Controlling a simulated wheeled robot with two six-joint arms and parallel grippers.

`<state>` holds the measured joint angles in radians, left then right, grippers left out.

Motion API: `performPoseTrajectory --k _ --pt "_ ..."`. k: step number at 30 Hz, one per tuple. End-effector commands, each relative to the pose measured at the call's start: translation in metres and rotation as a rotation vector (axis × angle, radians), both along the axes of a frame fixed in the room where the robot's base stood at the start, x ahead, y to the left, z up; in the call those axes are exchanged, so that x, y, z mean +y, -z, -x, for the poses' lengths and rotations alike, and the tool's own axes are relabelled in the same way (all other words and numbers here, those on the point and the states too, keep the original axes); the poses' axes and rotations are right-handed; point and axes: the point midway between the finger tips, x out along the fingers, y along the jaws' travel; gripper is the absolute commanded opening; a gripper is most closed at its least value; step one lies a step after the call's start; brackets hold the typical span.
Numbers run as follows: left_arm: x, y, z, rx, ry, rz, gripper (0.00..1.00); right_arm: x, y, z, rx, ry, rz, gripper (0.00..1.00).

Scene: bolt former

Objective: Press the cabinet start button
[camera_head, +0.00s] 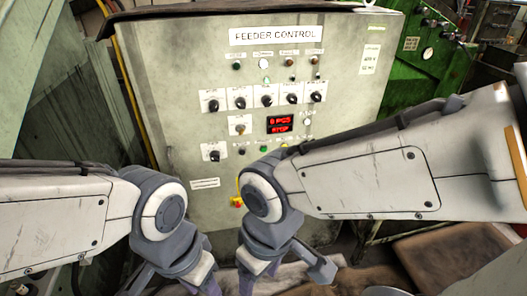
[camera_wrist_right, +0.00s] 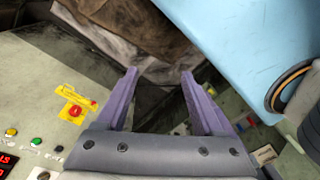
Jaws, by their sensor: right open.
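The grey control cabinet (camera_head: 180,70) headed FEEDER CONTROL stands in front of me. A green button (camera_head: 264,149) sits below its red display (camera_head: 279,124), beside a dark button (camera_head: 241,151); which one is start cannot be read. In the right wrist view the green button (camera_wrist_right: 36,141) is at the left, between a yellow button (camera_wrist_right: 11,131) and a dark one. My right gripper (camera_wrist_right: 159,72) is open and empty, apart from the panel and to the side of the buttons. My left gripper (camera_head: 170,286) hangs low in the head view, its tips cut off by the frame.
A red knob on a yellow plate (camera_head: 236,202) is low on the cabinet, also visible in the right wrist view (camera_wrist_right: 75,111). Several black selector knobs (camera_head: 266,101) sit above the display. A green machine (camera_head: 425,55) stands behind right. Brown cloth-like material (camera_wrist_right: 130,35) lies below.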

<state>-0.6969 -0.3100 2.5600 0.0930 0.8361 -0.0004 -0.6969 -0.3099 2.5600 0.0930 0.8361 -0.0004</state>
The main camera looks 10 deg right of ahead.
Motion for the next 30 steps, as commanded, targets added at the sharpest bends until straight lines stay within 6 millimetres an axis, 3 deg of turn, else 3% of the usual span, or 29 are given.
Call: performPoseTrajectory --k 1,5,30 --pt "0.0 0.0 0.0 0.0 0.0 0.0 0.5 0.0 0.0 0.0 0.0 0.0 0.0 0.48" --pt "0.0 0.0 0.0 0.0 0.0 0.0 0.5 0.0 0.0 0.0 0.0 0.0 0.0 0.0" --pt "0.0 0.0 0.0 0.0 0.0 0.0 0.5 0.0 0.0 0.0 0.0 0.0 0.0 0.0"
